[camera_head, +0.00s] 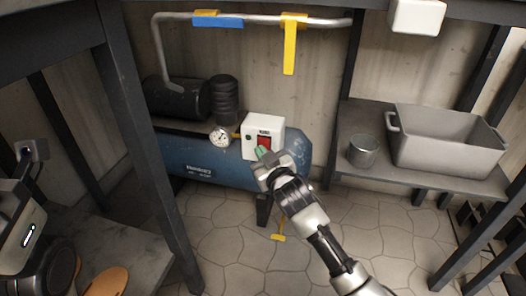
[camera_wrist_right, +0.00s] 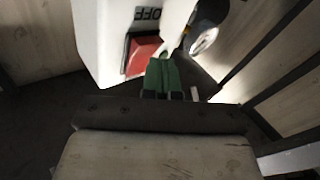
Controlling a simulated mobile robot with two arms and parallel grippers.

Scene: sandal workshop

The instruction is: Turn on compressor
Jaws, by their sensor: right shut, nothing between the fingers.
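The compressor has a blue tank (camera_head: 205,168) and a black motor (camera_head: 180,98), and stands low against the back wall. Its white switch box (camera_head: 262,128) carries a red switch (camera_head: 264,142), and the switch also shows in the right wrist view (camera_wrist_right: 143,55) beside the letters OFF. My right gripper (camera_head: 263,152) is shut with nothing in it, its green fingertips at the lower edge of the red switch. In the right wrist view the fingertips (camera_wrist_right: 161,68) are close beside the switch; I cannot tell whether they touch.
A pressure gauge (camera_head: 220,136) sits left of the switch box. A yellow lever (camera_head: 290,45) hangs from the pipe above. A shelf at right holds a metal cup (camera_head: 362,150) and a grey bin (camera_head: 445,145). Dark table legs (camera_head: 140,135) stand at left.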

